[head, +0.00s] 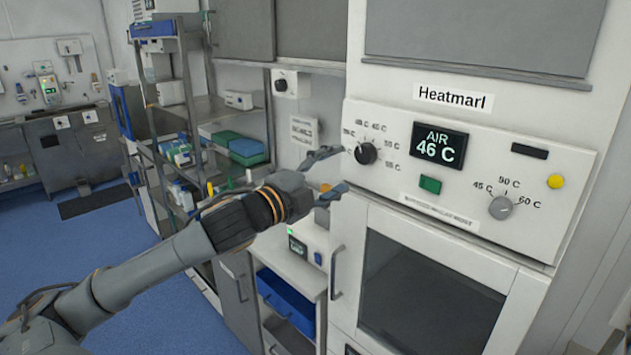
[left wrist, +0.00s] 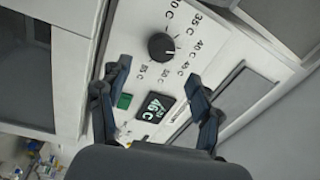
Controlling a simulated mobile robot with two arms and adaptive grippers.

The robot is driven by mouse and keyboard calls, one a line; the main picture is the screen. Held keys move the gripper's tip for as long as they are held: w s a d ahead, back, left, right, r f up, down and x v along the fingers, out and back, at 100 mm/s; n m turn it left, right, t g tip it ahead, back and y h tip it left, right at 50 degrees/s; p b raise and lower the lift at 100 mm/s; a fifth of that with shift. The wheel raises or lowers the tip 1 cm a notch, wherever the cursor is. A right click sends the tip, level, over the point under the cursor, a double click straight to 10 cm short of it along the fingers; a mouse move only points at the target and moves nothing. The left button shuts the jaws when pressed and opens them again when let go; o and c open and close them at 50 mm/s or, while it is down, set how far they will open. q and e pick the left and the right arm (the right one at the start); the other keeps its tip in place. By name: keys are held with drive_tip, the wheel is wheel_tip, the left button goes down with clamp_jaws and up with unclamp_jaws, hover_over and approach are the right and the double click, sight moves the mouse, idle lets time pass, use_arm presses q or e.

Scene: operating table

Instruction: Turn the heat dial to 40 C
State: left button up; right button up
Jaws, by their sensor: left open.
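The black heat dial (head: 366,153) sits at the left of the white panel (head: 385,188), ringed by temperature marks. In the left wrist view the same dial (left wrist: 161,46) has a white pointer toward the 40 to 45 C marks; I cannot tell exactly which. A display (head: 440,145) reads AIR 46 C. My left gripper (head: 335,172) is open, with its fingers just left of the dial in the head view. In the left wrist view the dial lies beyond and between the fingertips (left wrist: 160,72), apparently untouched. My right gripper is not in view.
A green button (head: 430,184), a yellow button (head: 556,181) and a grey dial (head: 500,207) share the panel. A glass-fronted door (head: 430,290) lies below. Shelving (head: 165,110) and a low cart with a blue drawer (head: 285,294) stand to the left.

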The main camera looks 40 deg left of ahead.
use_arm(q)
drive_tip(key=shift+s+a+f, duration=0.1)
drive_tip(key=shift+s+a, duration=0.05)
drive_tip(key=shift+s, duration=1)
drive_tip(key=shift+s+a+f, duration=0.1)
drive_tip(key=shift+s, duration=1.05)
